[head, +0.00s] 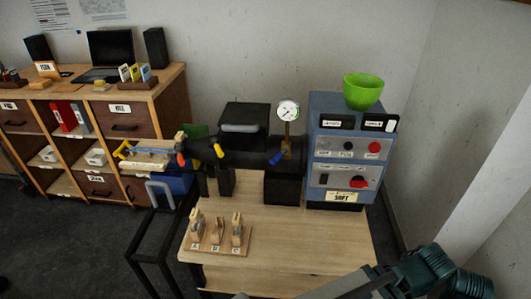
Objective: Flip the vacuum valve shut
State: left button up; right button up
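A dark horizontal cylinder (250,150) stands on the wooden table. A round white pressure gauge (288,111) rises on a brass-coloured stem at its right end. A small blue lever (277,157) sits at the foot of that stem, angled down to the left. A yellow lever (219,150) sits at the cylinder's left end. No label shows which lever is the vacuum valve, and whether either is open or shut is unclear. Part of my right arm crosses the bottom right, but its gripper is out of view. My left gripper is also out of view.
A blue-grey control box (312,150) with a red button, knobs and a green bowl (363,91) on top stands right of the cylinder. A wooden rack (217,241) labelled A, B, C stands at the table's front left. The table's front right is clear.

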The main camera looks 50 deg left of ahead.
aim_at(277, 158)
jog(key=u, duration=1.6)
